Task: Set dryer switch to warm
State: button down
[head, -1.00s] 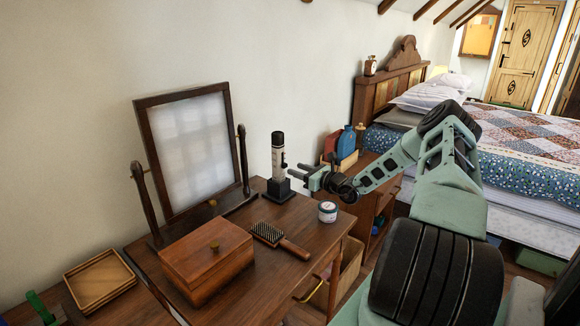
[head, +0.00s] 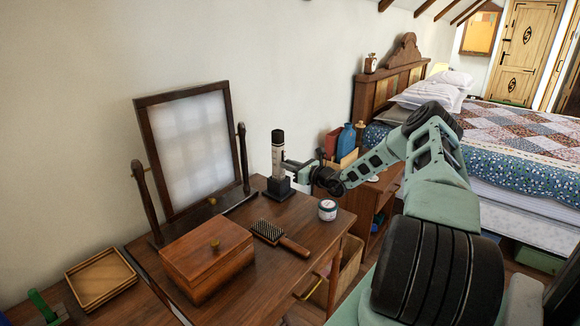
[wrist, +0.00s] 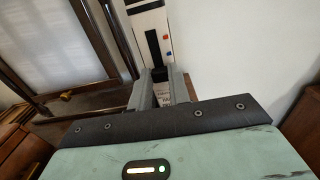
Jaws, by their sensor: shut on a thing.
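The dryer (head: 278,155), a pale cylinder with black ends, stands upright in a dark base (head: 278,190) on the wooden dressing table. In the wrist view the dryer (wrist: 147,25) shows a black vertical slot (wrist: 153,45) with a red mark above a blue mark to its right. The dark switch (wrist: 159,74) is at the slot's lower end, between my fingertips and partly hidden by them. My gripper (wrist: 160,78) is shut on the switch. In the head view my gripper (head: 289,166) reaches the dryer's right side.
A tilting mirror (head: 190,150) stands left of the dryer. A wooden box (head: 207,262), a hairbrush (head: 270,233) and a small jar (head: 327,210) are on the table in front. A side cabinet with bottles (head: 347,140) stands behind my arm.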

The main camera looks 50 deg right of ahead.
aim_at(283, 151)
notch_tip(283, 151, up, 5)
jog(key=p, duration=0.3)
jog(key=shift+f, duration=0.3)
jog(key=c, duration=1.3)
grip_release()
jog(key=s+b, duration=0.1)
jog(key=s, duration=0.4)
jog(key=s+d+b, duration=0.1)
jog(key=s, duration=0.5)
jog(key=s+b, duration=0.1)
jog(key=s, duration=0.5)
jog(key=shift+s+d, duration=0.15)
jog(key=shift+s, duration=0.05)
